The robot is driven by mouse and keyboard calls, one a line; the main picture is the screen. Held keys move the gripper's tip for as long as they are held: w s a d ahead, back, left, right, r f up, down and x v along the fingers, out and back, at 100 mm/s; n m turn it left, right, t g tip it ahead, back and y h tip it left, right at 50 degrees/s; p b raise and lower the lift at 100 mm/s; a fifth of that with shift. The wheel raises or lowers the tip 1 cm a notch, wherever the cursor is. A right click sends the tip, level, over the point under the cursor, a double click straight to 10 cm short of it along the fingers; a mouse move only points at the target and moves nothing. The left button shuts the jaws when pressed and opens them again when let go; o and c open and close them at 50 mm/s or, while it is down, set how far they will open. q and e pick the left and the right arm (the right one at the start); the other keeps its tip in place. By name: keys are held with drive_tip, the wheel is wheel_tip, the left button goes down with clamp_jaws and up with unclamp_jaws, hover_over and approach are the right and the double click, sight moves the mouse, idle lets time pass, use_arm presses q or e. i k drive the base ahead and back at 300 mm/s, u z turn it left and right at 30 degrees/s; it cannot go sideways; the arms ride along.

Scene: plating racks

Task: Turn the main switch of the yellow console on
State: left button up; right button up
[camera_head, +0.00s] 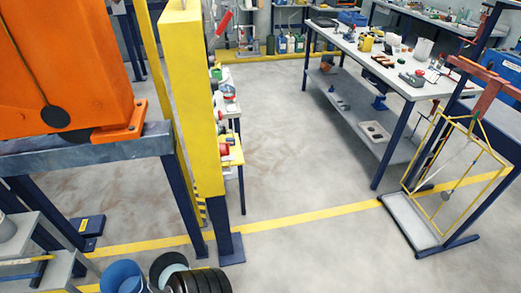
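I cannot clearly make out the yellow console or its main switch. A tall yellow column (190,100) stands left of centre, seen from above and edge-on. Just right of it, partly hidden behind it, is a small yellow surface (233,152) with a red part on it; I cannot tell whether this belongs to the console. Neither of my grippers is in view.
An orange machine (60,65) sits on a grey bench (80,150) at left. Buckets (122,276) and dark stacked discs (200,281) stand at the bottom. A workbench (385,65) and a yellow frame rack (455,170) are at right. The middle floor is clear.

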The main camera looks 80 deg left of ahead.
sight(224, 148)
drive_tip(key=z, duration=0.9)
drive_tip(key=i, duration=1.55)
drive_tip(key=u, duration=3.5)
drive_tip(key=i, duration=1.7)
drive_tip(key=u, duration=0.65)
